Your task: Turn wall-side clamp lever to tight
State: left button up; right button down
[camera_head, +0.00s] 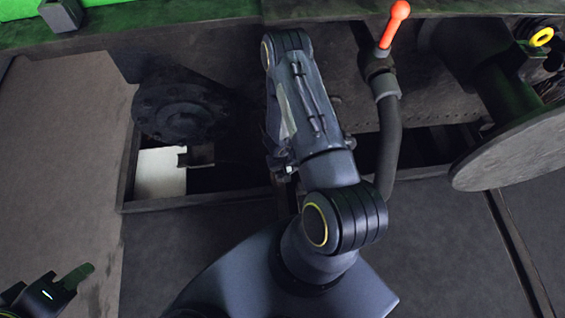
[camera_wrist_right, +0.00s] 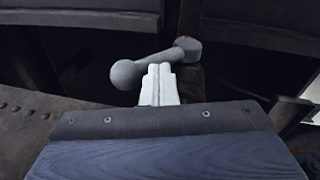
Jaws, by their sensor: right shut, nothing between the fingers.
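In the right wrist view, a grey lever with a round ball knob (camera_wrist_right: 128,75) at its left end runs right to a cylindrical hub (camera_wrist_right: 188,50). I take it to be the clamp lever, though its wall side and setting cannot be read. My right gripper (camera_wrist_right: 158,70) has its pale fingers shut and empty, overlapping the middle of the lever from the near side. I cannot tell if they touch it. In the head view my own arm hides this gripper. My left gripper (camera_head: 75,277) is at the bottom left, partly cut off, away from the lever.
An orange-red handle (camera_head: 392,27) stands on a dark pipe (camera_head: 388,150) right of my arm. A large round disc (camera_head: 520,150) and a yellow ring (camera_head: 542,37) are at the right. A dark round flange (camera_head: 180,110) is at the left, above a floor opening. Dark plates surround the lever.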

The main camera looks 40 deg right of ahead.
jog(key=shift+s+d+f, duration=0.4)
jog(key=shift+s+d, duration=0.05)
jog(key=shift+d, duration=0.25)
jog(key=shift+s+d+f, duration=0.15)
jog(key=shift+s+d, duration=0.15)
jog(key=shift+d, duration=0.15)
jog(key=shift+a, duration=0.25)
